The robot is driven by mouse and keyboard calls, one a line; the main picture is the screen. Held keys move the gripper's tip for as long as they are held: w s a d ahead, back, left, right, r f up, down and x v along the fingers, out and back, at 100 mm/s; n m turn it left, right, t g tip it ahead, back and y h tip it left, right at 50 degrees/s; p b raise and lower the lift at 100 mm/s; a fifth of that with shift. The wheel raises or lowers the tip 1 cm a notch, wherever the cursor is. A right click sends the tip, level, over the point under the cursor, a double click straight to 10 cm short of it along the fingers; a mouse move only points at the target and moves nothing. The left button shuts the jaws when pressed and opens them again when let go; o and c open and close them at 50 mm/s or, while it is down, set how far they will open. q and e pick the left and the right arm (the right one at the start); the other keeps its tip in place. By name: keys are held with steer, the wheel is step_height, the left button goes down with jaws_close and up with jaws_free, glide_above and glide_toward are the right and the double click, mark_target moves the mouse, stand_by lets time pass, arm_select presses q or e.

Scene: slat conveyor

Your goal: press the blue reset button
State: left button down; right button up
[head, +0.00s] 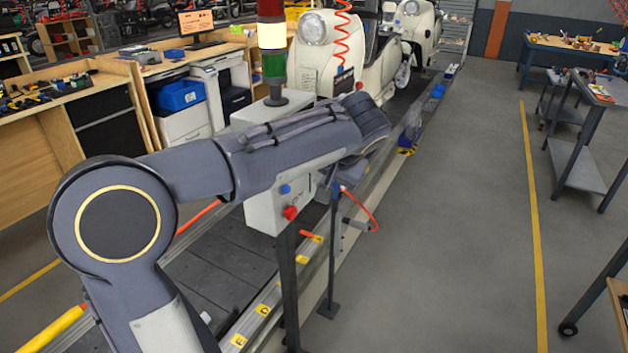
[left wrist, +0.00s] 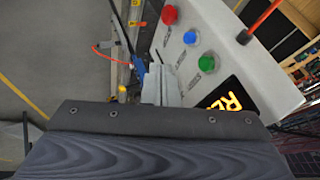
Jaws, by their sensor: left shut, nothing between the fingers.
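The blue button (head: 285,189) is on the front of a pale control box (head: 262,212), above a red button (head: 290,212). In the left wrist view the blue button (left wrist: 190,38) sits between the red button (left wrist: 170,15) and a green button (left wrist: 206,61). My left gripper (left wrist: 161,80) is shut and empty, with its fingertips close to the box face, below and left of the blue button in that view. I see a gap in the picture between fingertips and button; the depth is unclear. In the head view my forearm hides part of the box. My right gripper is not in view.
A signal tower (head: 272,50) with its amber part lit stands on the box. A lit display (left wrist: 228,97) is on the box face. An orange hose (head: 362,208) hangs beside it. The slat conveyor (head: 215,270) carries cream scooters.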

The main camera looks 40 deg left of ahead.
mark_target(287, 190)
arm_select(q)
steer(key=shift+s, duration=0.15)
steer(key=w+a+f+p, duration=0.2)
steer(key=a+f, duration=0.6)
steer(key=a, duration=0.1)
steer(key=shift+w, duration=0.4)
steer(key=shift+a, duration=0.15)
